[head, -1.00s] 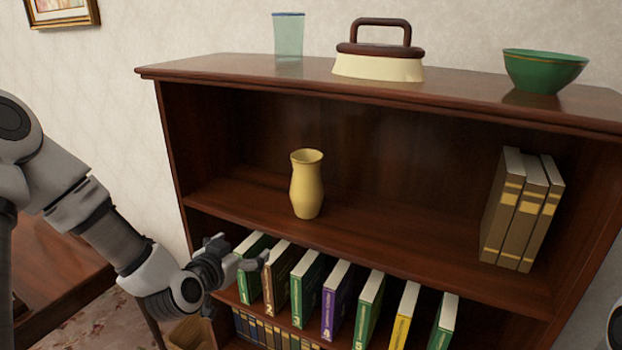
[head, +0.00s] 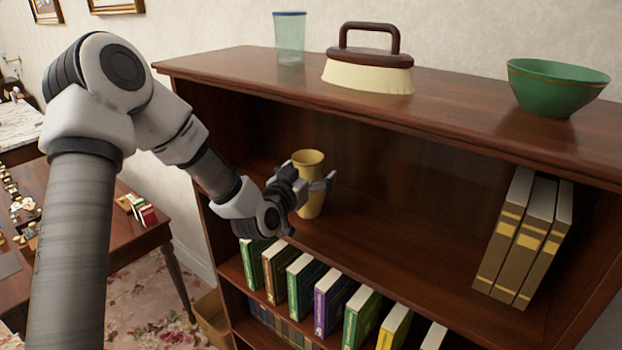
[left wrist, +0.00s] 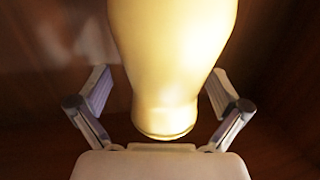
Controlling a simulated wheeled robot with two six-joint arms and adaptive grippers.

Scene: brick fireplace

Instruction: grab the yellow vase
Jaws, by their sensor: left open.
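The yellow vase (head: 310,172) stands upright on the upper shelf of the dark wooden bookcase. My left gripper (head: 308,180) is at the vase, with its fingers reaching in front of and beside it. In the left wrist view the vase (left wrist: 172,60) fills the upper middle, between the two spread fingers of my left gripper (left wrist: 166,102). A gap shows between each finger and the vase, so the gripper is open. My gripper hides part of the vase's left side in the head view. My right gripper is not in view.
The shelf board (head: 400,245) is bare right of the vase, up to several brown books (head: 525,240). Numbered books (head: 305,290) line the shelf below. A glass (head: 289,38), an iron (head: 368,70) and a green bowl (head: 556,88) stand on the top board.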

